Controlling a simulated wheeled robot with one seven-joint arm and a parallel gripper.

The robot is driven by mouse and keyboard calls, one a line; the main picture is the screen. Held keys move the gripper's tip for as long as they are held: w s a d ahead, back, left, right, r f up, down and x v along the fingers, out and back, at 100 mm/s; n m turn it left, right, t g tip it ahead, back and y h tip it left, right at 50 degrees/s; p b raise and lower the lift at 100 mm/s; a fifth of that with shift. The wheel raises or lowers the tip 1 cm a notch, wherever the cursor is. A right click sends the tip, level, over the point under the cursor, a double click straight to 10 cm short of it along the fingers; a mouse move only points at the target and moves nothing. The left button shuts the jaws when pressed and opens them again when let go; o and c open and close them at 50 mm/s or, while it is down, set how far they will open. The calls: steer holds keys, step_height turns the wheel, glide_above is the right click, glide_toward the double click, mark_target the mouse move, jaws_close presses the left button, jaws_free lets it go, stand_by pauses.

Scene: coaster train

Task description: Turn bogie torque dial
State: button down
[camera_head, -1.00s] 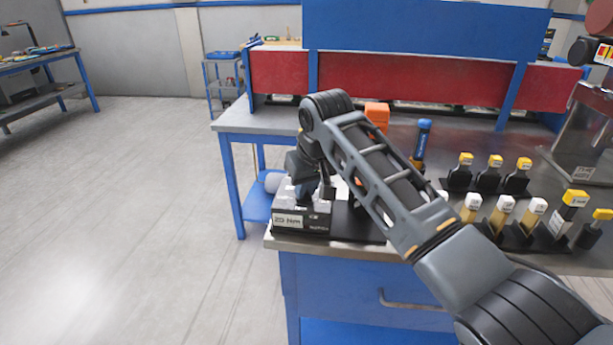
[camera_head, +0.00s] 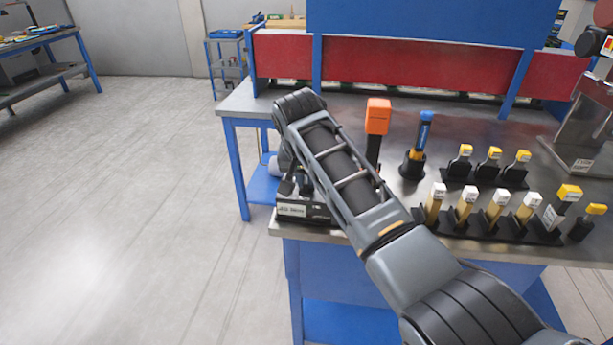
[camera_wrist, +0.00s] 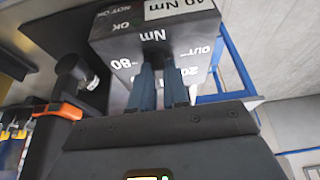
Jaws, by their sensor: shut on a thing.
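The torque device is a dark box with a light front label (camera_head: 302,210) at the front left corner of the workbench. In the wrist view the box (camera_wrist: 125,48) fills the upper middle, tilted, with "Nm", "80", "20" and "OUT" markings and a partly cropped Nm readout. My gripper (camera_wrist: 160,88) has its two blue-grey fingers against the marked face, between the "80" and the "20". It is shut on the dial, which the fingers hide almost wholly. In the head view my arm covers much of the device and the gripper.
An orange-topped tool (camera_head: 377,118) and a blue-handled tool (camera_head: 422,135) stand upright behind my forearm. Several yellow- and white-capped tools stand in black racks (camera_head: 485,226) at right. A red and blue panel (camera_head: 410,75) closes the bench's back. Floor at left is clear.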

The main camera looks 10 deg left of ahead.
stand_by(0.3)
steer(key=c, duration=1.1)
jaws_free()
steer(key=shift+r, duration=0.1)
steer(key=shift+b+v, duration=0.45)
steer(key=shift+v, duration=3.4)
